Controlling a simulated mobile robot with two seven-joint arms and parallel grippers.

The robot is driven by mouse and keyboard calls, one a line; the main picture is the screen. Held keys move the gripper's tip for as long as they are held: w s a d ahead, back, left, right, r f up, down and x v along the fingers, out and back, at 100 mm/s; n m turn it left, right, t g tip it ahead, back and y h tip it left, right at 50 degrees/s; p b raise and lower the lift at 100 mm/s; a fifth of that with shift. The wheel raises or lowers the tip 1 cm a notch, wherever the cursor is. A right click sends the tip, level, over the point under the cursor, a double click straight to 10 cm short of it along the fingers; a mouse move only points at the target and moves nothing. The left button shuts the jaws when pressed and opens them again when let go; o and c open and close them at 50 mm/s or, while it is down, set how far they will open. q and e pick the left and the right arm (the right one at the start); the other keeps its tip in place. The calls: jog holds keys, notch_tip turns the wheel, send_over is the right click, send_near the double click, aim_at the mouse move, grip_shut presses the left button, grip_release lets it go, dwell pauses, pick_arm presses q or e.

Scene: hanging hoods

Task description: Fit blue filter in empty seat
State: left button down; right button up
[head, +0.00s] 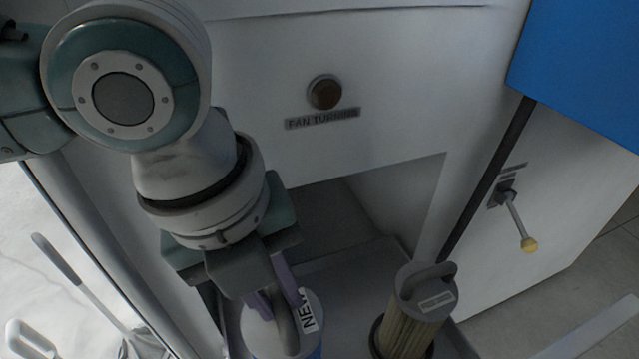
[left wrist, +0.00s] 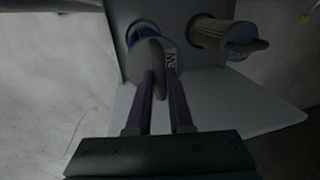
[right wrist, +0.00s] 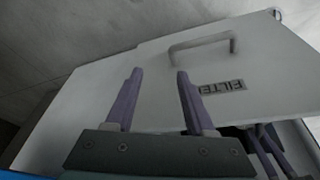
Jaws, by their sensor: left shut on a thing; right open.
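The blue filter has a white cap marked NEW (head: 310,314) and a grey loop handle. Its blue body shows only a little, at the bottom of the head view and behind the cap in the left wrist view (left wrist: 135,33). My left gripper (head: 281,300) is shut on its handle. The filter's lower end meets a grey surface in the left wrist view; how deep it sits is unclear. A tan pleated filter (head: 405,325) with a grey handle stands upright beside it, to the right. My right gripper (right wrist: 158,78) is open and empty, in front of a pale panel.
The pale panel (right wrist: 115,95) bears a bar handle (right wrist: 203,43) and a partly readable FILTE label. The white housing has a FAN label and round brown knob (head: 324,92). A yellow-tipped lever (head: 517,222) and a blue panel (head: 585,60) are at right.

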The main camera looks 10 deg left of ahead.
pick_arm(q)
jog(key=shift+w+d+p, duration=0.15)
jog(key=shift+w+p, duration=0.05)
jog(key=shift+p, duration=0.1)
dwell(0.4)
jog(key=shift+r+p, duration=0.1)
jog(key=shift+p, duration=0.3)
dwell(0.3)
jog(key=shift+f, duration=0.25)
jog(key=shift+f+b, duration=1.95)
jog(key=shift+f, duration=0.75)
jog(key=c, duration=0.7)
grip_release()
jog(key=shift+c, duration=0.2)
jog(key=r+p, duration=0.1)
jog(key=r, duration=0.2)
jog(key=a+r+p, duration=0.1)
jog(key=r, duration=0.2)
jog(key=s+r+p, duration=0.1)
jog(key=r, duration=0.3)
jog(key=shift+a, duration=0.35)
